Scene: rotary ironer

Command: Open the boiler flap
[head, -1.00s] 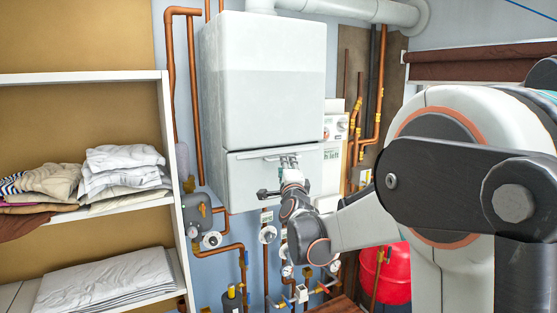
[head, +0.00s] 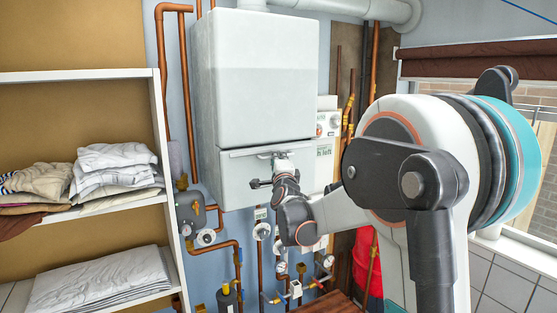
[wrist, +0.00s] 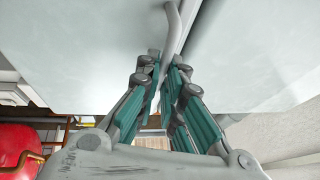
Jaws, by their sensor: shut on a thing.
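The white boiler (head: 262,85) hangs on the wall in the head view. Its flap (head: 232,183) is the lower front panel, with a long thin grey handle bar (head: 245,153) along its top. My gripper (head: 279,157) is at the right part of this bar. Pale boiler surfaces fill both sides there. Whether the flap stands slightly ajar I cannot tell; my wrist hides part of it.
Copper pipes and gauges (head: 206,237) sit below and left of the boiler. A white shelf with folded laundry (head: 115,158) stands at the left. A red vessel (wrist: 18,145) shows at the lower left of the wrist view. A window (head: 535,170) is at the right.

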